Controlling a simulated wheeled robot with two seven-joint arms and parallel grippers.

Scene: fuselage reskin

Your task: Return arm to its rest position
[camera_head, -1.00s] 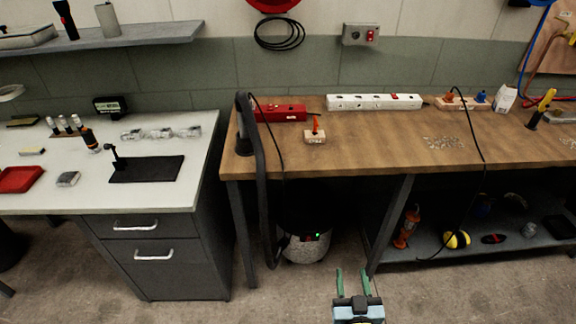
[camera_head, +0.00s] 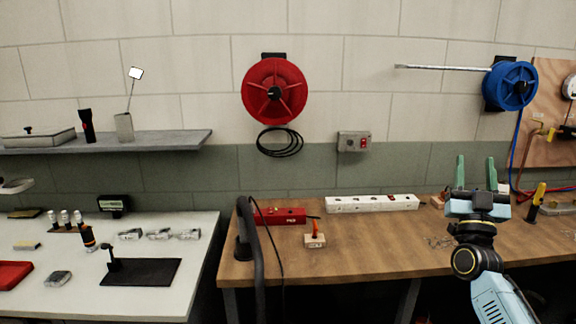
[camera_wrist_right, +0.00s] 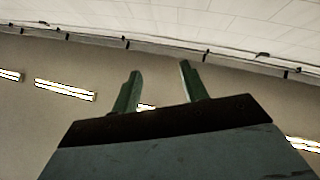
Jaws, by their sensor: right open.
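My right gripper (camera_head: 475,172) is raised in front of the right part of the wooden workbench, its two green fingers pointing up, apart and empty. My light blue right arm comes in from the bottom right corner. In the right wrist view the gripper (camera_wrist_right: 160,88) also shows two spread green fingers with nothing between them, against the ceiling and its lights. My left gripper is outside both views.
The wooden workbench (camera_head: 350,255) carries a red box (camera_head: 284,216), a white power strip (camera_head: 372,203) and a small block with an orange part (camera_head: 315,240). A white table (camera_head: 60,295) stands at left. Red (camera_head: 274,91) and blue (camera_head: 510,85) reels hang on the wall.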

